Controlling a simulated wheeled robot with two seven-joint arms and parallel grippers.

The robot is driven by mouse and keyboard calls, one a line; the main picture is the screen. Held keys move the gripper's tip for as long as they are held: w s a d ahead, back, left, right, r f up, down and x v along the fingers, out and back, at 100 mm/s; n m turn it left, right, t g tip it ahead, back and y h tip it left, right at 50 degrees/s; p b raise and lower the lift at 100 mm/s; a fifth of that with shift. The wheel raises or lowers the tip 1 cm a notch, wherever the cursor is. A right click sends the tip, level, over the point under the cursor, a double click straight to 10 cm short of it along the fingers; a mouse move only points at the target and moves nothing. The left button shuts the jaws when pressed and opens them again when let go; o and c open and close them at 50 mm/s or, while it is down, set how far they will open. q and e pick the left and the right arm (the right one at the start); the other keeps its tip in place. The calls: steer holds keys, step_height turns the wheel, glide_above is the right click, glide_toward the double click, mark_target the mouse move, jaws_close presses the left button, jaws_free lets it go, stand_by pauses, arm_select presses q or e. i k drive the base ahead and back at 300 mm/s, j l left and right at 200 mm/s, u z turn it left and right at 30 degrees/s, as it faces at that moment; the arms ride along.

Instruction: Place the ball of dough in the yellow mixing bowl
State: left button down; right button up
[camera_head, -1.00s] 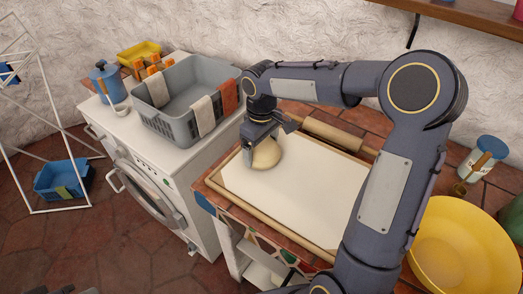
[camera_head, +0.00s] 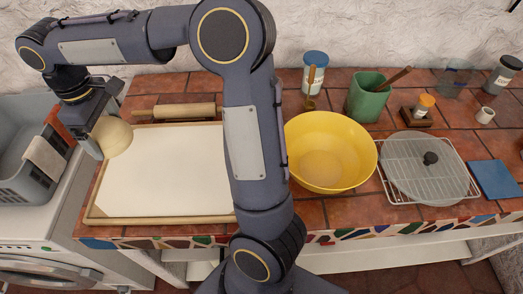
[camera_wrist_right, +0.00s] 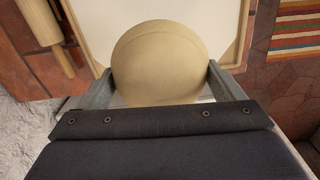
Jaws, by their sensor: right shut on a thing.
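The ball of dough (camera_head: 114,138) is pale and round. My right gripper (camera_head: 98,140) is shut on it, at the left end of the pastry board in the head view. In the right wrist view the dough ball (camera_wrist_right: 158,62) sits between the two fingers of my right gripper (camera_wrist_right: 158,85). I cannot tell how far it is above the board. The yellow mixing bowl (camera_head: 350,135) stands on the tiled counter, right of my right arm, and its visible inside looks empty. My left gripper is not in view.
A wood-edged pastry board (camera_head: 160,185) lies on the counter, with a rolling pin (camera_head: 172,112) behind it. A green crock (camera_head: 369,98) and a blue-lidded jar (camera_head: 315,72) stand behind the bowl. A wire rack (camera_head: 398,188) with a glass lid (camera_head: 440,185) is right of it.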

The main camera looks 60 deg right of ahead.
mark_target(320, 168)
steer(key=k+l+u, duration=0.1)
steer(key=k+l, duration=0.3)
steer(key=k+l+u, duration=0.1)
steer(key=k+l, duration=0.2)
steer(key=k, duration=0.35)
steer(key=k+l, duration=0.3)
steer(key=k, duration=0.2)
steer(key=u, duration=0.05)
